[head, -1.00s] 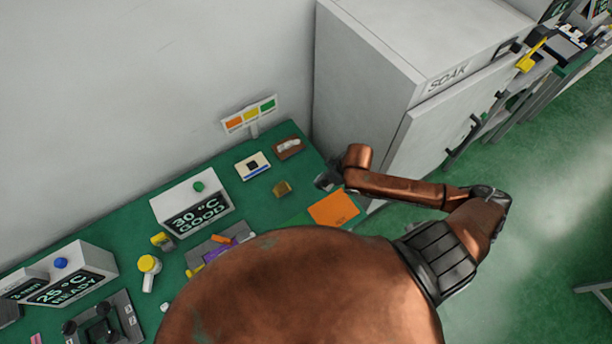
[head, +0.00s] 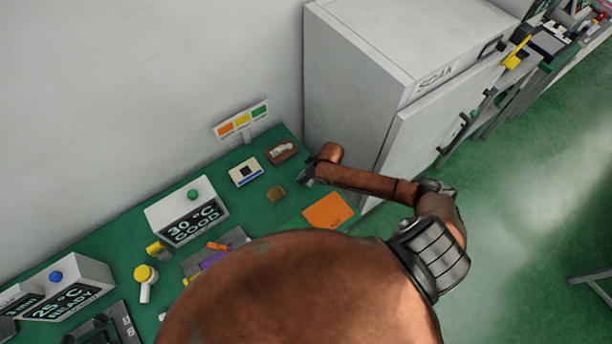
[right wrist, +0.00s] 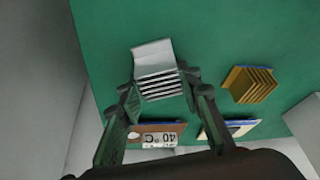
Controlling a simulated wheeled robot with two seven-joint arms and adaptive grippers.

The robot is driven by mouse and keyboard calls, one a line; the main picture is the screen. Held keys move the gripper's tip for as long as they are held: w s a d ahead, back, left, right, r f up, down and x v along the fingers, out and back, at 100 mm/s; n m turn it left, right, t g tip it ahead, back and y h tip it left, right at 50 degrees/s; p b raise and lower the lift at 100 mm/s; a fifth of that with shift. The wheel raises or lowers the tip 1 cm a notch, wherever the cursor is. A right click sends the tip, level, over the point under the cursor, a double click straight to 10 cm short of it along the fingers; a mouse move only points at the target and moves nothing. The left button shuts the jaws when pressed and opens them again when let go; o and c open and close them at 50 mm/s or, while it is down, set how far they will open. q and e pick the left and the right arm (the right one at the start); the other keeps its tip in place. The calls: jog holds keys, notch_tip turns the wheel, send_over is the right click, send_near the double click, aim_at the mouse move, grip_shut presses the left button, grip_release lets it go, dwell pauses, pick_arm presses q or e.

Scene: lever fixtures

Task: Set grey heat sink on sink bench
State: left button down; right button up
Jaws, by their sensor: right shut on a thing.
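The grey heat sink (right wrist: 160,82), a pale block with a row of fins, is between the fingers of my right gripper (right wrist: 161,92) in the right wrist view. The gripper is shut on it. Green bench top (right wrist: 205,30) shows behind it; I cannot tell whether it touches. In the head view my right gripper (head: 308,174) is at the right end of the green bench (head: 238,158), beside the tall cabinet. The heat sink cannot be made out there. My left gripper is not in view.
A gold finned heat sink (right wrist: 250,86) lies close by on the bench. A brown block (head: 283,151) and a white-and-blue plate (head: 245,172) lie behind it. An orange mat (head: 328,209) is at the front edge. The SOAK cabinet (head: 355,90) stands at the right.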

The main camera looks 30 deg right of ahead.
jog(key=o, duration=1.2)
jog(key=shift+f, duration=0.1)
jog(key=v, duration=1.2)
